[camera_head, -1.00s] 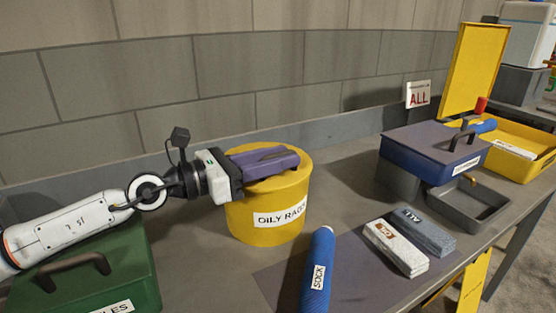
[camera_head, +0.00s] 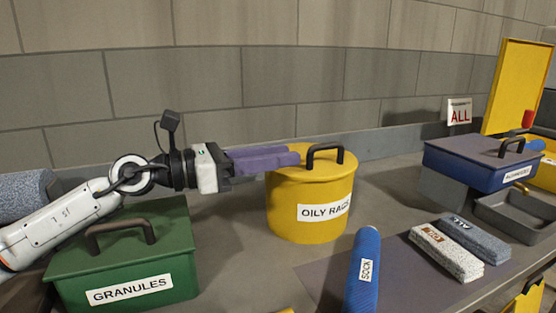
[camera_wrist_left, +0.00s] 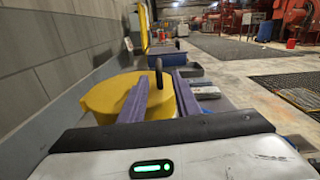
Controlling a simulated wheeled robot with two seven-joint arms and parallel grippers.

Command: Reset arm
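My left gripper (camera_head: 296,154) reaches in from the left at the height of the yellow oily rags can's lid. Its two purple fingers are apart in the left wrist view (camera_wrist_left: 164,82), with nothing held between them. The yellow can (camera_head: 310,205), labelled OILY RAGS, has its lid on. Its black handle (camera_head: 325,150) stands just beyond the fingertips and also shows between the fingers in the wrist view (camera_wrist_left: 158,70). I cannot tell whether a fingertip touches the lid. My right gripper is not in view.
A green GRANULES box (camera_head: 125,260) stands below my left forearm. A blue sock roll (camera_head: 363,270), two packs (camera_head: 447,252), a blue lidded box (camera_head: 480,165) and a grey tray (camera_head: 515,215) lie to the right. A wall (camera_head: 200,90) runs behind the bench.

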